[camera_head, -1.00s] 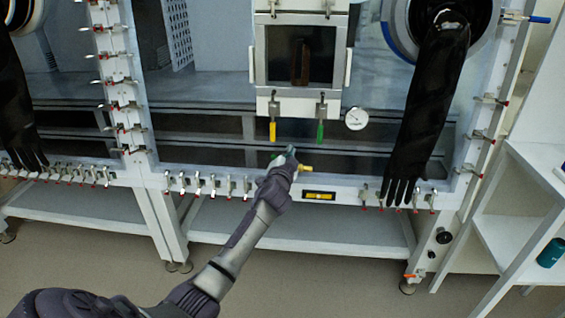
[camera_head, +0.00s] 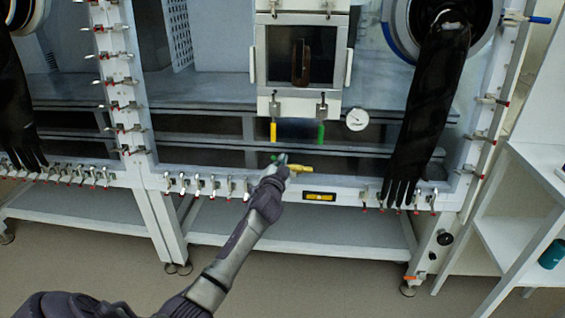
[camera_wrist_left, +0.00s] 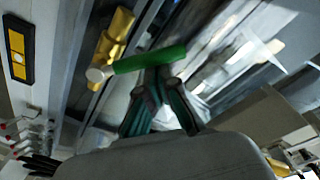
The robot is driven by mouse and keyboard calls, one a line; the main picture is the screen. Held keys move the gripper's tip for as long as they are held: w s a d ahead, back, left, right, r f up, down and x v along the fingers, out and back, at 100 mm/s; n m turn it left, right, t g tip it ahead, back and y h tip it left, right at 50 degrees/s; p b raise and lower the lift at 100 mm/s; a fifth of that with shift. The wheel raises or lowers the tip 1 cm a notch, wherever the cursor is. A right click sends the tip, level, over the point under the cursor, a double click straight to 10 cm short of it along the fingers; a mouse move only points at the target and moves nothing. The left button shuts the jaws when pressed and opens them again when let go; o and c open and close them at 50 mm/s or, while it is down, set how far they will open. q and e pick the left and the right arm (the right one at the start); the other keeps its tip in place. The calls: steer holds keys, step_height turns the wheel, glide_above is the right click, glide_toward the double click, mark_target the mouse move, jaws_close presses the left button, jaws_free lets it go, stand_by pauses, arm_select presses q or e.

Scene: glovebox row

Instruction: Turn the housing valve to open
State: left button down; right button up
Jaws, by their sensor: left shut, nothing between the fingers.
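The housing valve shows a yellow body (camera_head: 301,168) on the front rail of the glovebox, low in the middle. In the left wrist view it is a yellow cylinder (camera_wrist_left: 116,38) with a green lever (camera_wrist_left: 150,60) that has a pale end. My left gripper (camera_head: 282,158) is at the valve, just left of the yellow body. In the left wrist view its fingers (camera_wrist_left: 160,78) are shut and empty, with the tips close at the green lever; I cannot tell whether they touch. My right gripper is not in view.
A hatch box with a yellow handle (camera_head: 273,132) and a green handle (camera_head: 320,132) hangs above, beside a round gauge (camera_head: 356,119). A long black glove (camera_head: 425,110) hangs right. Clamps line the rail, and a yellow-black level (camera_head: 319,196) sits right of my gripper.

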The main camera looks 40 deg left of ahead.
arm_select(q)
steer(key=shift+s+a+f+n+y+b, duration=0.3)
steer(key=shift+f+n+b, duration=0.35)
steer(key=shift+n, duration=0.85)
steer(key=shift+s+a+f+n+y+b, duration=0.15)
steer(key=shift+s+a+f+n+b, duration=0.4)
steer(key=shift+n, duration=0.95)
steer(key=shift+w+a+f+n+y+b, duration=0.1)
steer(key=shift+a+f+n+y+b, duration=0.15)
steer(key=shift+f+n+b, duration=0.9)
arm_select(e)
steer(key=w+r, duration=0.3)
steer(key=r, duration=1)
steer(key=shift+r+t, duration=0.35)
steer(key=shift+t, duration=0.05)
arm_select(q)
steer(key=shift+r+n+g+p, duration=0.3)
steer(key=shift+r+n+p, duration=0.05)
steer(key=shift+r, duration=0.25)
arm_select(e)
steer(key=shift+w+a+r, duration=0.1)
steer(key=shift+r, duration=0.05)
